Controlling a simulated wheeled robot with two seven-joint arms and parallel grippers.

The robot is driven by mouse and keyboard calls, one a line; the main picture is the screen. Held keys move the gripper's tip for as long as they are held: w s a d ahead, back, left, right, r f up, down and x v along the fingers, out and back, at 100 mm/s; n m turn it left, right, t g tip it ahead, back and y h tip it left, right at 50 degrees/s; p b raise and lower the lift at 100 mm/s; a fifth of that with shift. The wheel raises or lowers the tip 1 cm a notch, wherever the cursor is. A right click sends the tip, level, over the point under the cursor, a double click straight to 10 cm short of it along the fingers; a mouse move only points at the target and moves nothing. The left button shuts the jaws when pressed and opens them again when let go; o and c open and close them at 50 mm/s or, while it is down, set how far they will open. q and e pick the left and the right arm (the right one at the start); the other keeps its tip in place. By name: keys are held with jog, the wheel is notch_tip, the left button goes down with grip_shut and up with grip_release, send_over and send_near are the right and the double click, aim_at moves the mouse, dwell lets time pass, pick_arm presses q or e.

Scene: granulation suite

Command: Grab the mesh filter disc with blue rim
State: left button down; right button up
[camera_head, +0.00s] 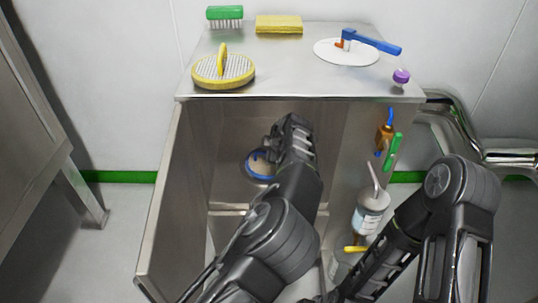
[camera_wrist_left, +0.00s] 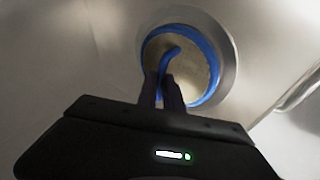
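The mesh filter disc with blue rim (camera_head: 259,166) is inside the open steel cabinet, partly hidden behind my left arm in the head view. In the left wrist view the disc (camera_wrist_left: 207,62) shows a tan mesh, a blue rim and a curved blue handle (camera_wrist_left: 171,54), and sits within a pale round surround. My left gripper (camera_wrist_left: 162,88) is at the handle, its two dark fingers close together with the handle's lower end between them. They look shut on it, though the contact is partly hidden. My right gripper is not in view.
On the cabinet top (camera_head: 290,75) are a yellow-rimmed mesh disc (camera_head: 238,73), green brush (camera_head: 225,13), yellow sponge (camera_head: 279,24), white disc with blue handle (camera_head: 346,52) and purple knob (camera_head: 401,76). The open door (camera_head: 165,205) and side wall flank my left arm. A bottle (camera_head: 368,218) stands right.

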pick_arm(q)
jog(key=shift+r+p, duration=0.3)
jog(key=shift+r, duration=0.25)
notch_tip(320, 180, up, 3)
jog(key=shift+f+p, duration=0.2)
jog(key=shift+p, duration=0.4)
jog(key=s+d+p, duration=0.1)
jog(key=s+d, duration=0.2)
jog(key=s, duration=0.5)
jog(key=s+d+p, duration=0.1)
jog(key=s+d, duration=0.3)
jog(key=s, duration=0.4)
jog(key=shift+s+d+f+p, duration=0.2)
jog(key=shift+p, duration=0.15)
